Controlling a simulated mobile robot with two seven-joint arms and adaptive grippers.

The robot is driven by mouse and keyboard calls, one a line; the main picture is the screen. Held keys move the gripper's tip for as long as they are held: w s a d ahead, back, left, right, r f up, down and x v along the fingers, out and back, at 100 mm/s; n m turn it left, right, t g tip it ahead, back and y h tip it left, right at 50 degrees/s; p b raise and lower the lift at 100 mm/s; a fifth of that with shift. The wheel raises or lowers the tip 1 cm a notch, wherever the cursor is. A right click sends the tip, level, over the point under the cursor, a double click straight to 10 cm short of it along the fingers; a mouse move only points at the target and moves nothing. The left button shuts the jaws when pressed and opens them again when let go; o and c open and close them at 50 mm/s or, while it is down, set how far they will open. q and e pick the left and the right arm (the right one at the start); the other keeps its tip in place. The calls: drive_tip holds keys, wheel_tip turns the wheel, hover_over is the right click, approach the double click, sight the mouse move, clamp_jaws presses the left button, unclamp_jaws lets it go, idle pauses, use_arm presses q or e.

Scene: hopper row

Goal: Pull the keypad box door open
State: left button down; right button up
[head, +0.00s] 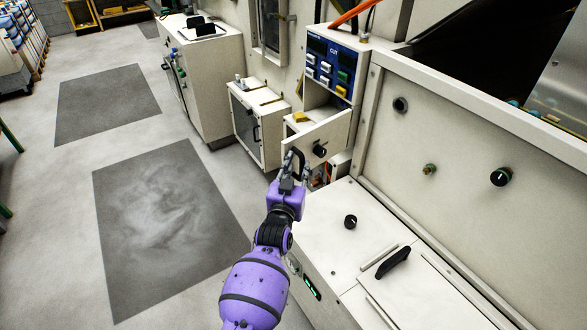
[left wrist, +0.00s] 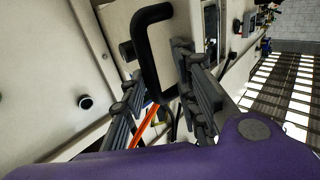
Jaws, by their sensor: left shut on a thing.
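The keypad box (head: 337,70) is off-white with a blue keypad face and stands against the machine in the head view. Its off-white door (head: 325,132), below the keypad, stands out from the box, and part of the inside shows above it. A black knob (head: 319,150) is on the door. My left gripper (head: 294,165) is at the door's left end, shut on the black door handle (left wrist: 150,45). In the left wrist view the handle's bar runs between the fingers (left wrist: 165,95). The fingers hide part of the handle. My right gripper is not in view.
A low white cabinet (head: 257,122) stands just left of the door. A white counter (head: 345,235) with a black knob and a black handle (head: 393,262) lies in front, near my left arm. The grey floor (head: 70,185) to the left is clear.

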use_arm(q)
drive_tip(key=shift+d+r+m+h, duration=0.15)
drive_tip(key=shift+d+r, duration=0.1)
drive_tip(key=shift+d, duration=0.35)
drive_tip(key=shift+d+r+m+h, duration=0.15)
drive_tip(key=shift+d+r, duration=0.05)
drive_tip(key=shift+d, duration=0.35)
drive_tip(key=c, duration=1.8)
unclamp_jaws()
drive_tip(key=shift+o, duration=1.2)
drive_tip(key=shift+w+d+f, duration=0.15)
drive_tip(key=shift+w+d, duration=0.1)
drive_tip(key=shift+o, duration=1.1)
drive_tip(key=shift+w+d, duration=0.1)
drive_tip(key=shift+o, duration=0.2)
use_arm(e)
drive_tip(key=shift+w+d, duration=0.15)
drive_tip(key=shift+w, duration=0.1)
use_arm(q)
drive_tip(key=shift+c, duration=0.7)
drive_tip(key=shift+s+a, duration=0.2)
drive_tip(key=shift+s, duration=0.1)
drive_tip(key=shift+c, duration=0.5)
drive_tip(key=v, duration=1.1)
drive_tip(key=shift+s+a+f, duration=0.25)
drive_tip(key=shift+s+a, duration=0.1)
drive_tip(key=shift+a, duration=0.1)
drive_tip(key=shift+c, duration=1)
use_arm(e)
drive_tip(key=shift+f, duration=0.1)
